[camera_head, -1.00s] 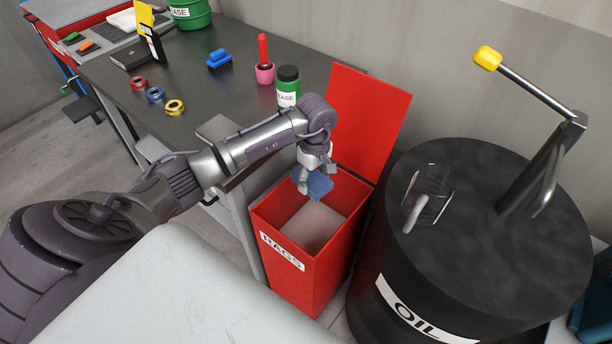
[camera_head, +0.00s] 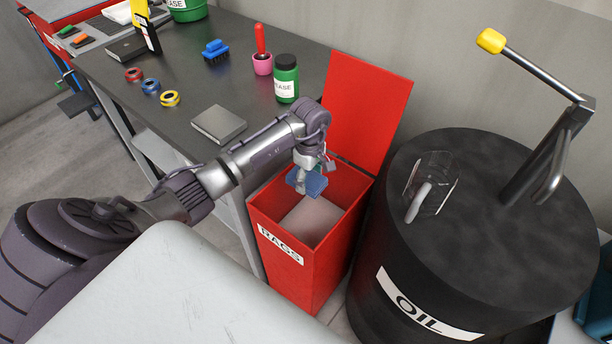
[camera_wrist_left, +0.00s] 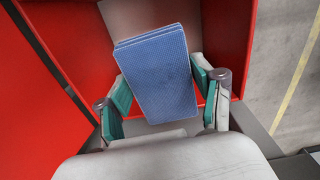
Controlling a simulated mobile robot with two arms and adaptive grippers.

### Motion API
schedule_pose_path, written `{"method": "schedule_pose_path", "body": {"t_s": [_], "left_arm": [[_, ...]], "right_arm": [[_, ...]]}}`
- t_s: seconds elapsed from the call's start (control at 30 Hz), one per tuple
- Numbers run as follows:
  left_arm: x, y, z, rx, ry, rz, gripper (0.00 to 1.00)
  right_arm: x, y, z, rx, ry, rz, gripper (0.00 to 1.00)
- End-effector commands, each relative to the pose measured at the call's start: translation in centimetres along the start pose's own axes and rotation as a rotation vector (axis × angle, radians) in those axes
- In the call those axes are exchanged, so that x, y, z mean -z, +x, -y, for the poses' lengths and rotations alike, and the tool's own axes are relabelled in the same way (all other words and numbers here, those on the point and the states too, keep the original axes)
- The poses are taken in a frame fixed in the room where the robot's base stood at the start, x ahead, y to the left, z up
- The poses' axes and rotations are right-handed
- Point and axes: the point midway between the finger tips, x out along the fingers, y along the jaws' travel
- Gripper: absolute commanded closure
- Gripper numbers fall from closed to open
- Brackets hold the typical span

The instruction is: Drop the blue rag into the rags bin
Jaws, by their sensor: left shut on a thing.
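The blue rag (camera_head: 312,185) is a folded, textured cloth held in my left gripper (camera_head: 306,178), just above the open mouth of the red rags bin (camera_head: 290,266). In the left wrist view the rag (camera_wrist_left: 158,75) sits between the two fingers of the left gripper (camera_wrist_left: 163,98), with the bin's red walls (camera_wrist_left: 228,40) on either side. The bin's lid (camera_head: 368,110) stands open at the back. A light-coloured surface shows inside the bin. My right gripper is not in view.
A black oil drum (camera_head: 450,240) with a pump handle (camera_head: 545,150) and a clear jug (camera_head: 430,187) stands right of the bin.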

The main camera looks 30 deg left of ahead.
Motion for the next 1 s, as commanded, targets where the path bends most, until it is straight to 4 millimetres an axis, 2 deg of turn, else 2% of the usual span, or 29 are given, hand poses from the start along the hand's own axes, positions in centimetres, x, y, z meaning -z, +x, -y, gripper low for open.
{"method": "schedule_pose_path", "body": {"t_s": [0.07,0.1,0.27,0.67,0.77,1.0], "left_arm": [[0.0,0.0,0.0,0.000,0.000,0.000,0.61],[0.0,0.0,0.0,0.000,0.000,0.000,0.32],[0.0,-0.1,0.0,0.000,0.000,0.000,0.05],[0.0,-0.4,-0.1,-0.001,0.000,0.000,0.04],[0.1,-1.6,-0.2,-0.004,0.000,-0.001,0.04],[0.1,-6.6,-0.1,-0.005,0.001,-0.003,0.04]], "right_arm": [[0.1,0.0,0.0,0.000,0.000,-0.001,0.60],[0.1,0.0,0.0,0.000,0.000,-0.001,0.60],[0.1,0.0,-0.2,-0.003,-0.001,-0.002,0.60],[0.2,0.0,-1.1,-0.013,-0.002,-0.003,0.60],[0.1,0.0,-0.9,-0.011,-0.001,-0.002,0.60],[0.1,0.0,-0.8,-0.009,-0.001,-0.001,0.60]]}}
